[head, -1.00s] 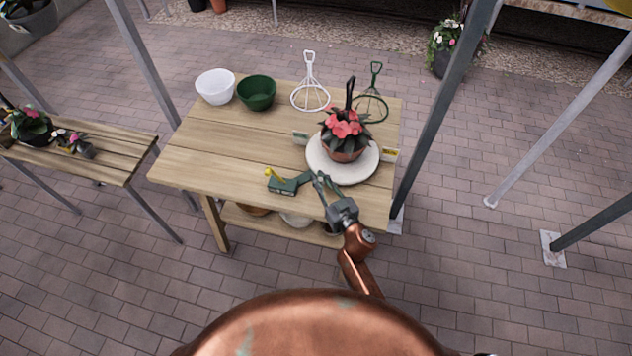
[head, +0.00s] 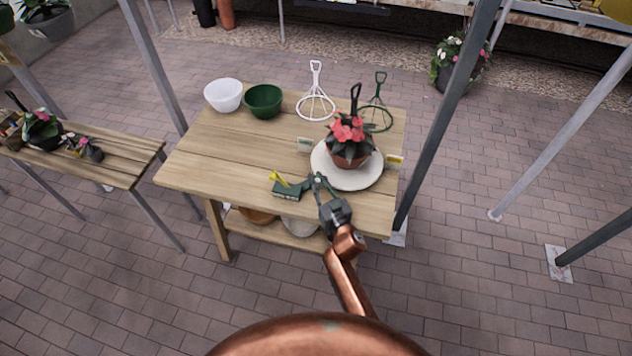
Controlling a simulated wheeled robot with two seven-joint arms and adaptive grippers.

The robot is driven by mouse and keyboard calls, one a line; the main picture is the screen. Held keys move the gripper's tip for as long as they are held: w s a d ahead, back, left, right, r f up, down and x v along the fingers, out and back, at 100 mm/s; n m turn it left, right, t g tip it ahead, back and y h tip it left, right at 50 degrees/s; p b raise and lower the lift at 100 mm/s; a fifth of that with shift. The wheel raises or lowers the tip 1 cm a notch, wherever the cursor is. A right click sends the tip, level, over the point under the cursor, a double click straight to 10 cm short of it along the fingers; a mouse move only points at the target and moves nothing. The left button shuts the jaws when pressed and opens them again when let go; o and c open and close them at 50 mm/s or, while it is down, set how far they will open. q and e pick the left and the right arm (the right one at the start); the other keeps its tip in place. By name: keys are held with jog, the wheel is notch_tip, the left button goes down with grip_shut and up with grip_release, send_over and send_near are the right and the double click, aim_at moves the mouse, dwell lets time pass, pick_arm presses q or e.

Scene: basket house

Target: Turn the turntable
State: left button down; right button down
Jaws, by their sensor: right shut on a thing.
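The turntable (head: 347,182) is a round pale disc on the right part of the wooden table (head: 235,160). A terracotta pot with a red-flowered plant (head: 348,135) stands on it. A small green device (head: 289,191) with a yellow lever (head: 279,179) sits at the disc's lower left. My left gripper is not in view.
A white bowl (head: 223,95), a green bowl (head: 263,101), a white wire stand (head: 316,105) and a green one (head: 376,115) stand along the table's back. Grey posts (head: 440,120) rise close to the table's right side. The table's left front is clear.

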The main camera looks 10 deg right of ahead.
jog(key=c, duration=2.1)
grip_release()
jog(key=shift+a, duration=0.3)
jog(key=shift+o, duration=1.3)
jog(key=shift+d, duration=0.2)
jog(key=shift+s, duration=0.1)
jog(key=v, duration=1.2)
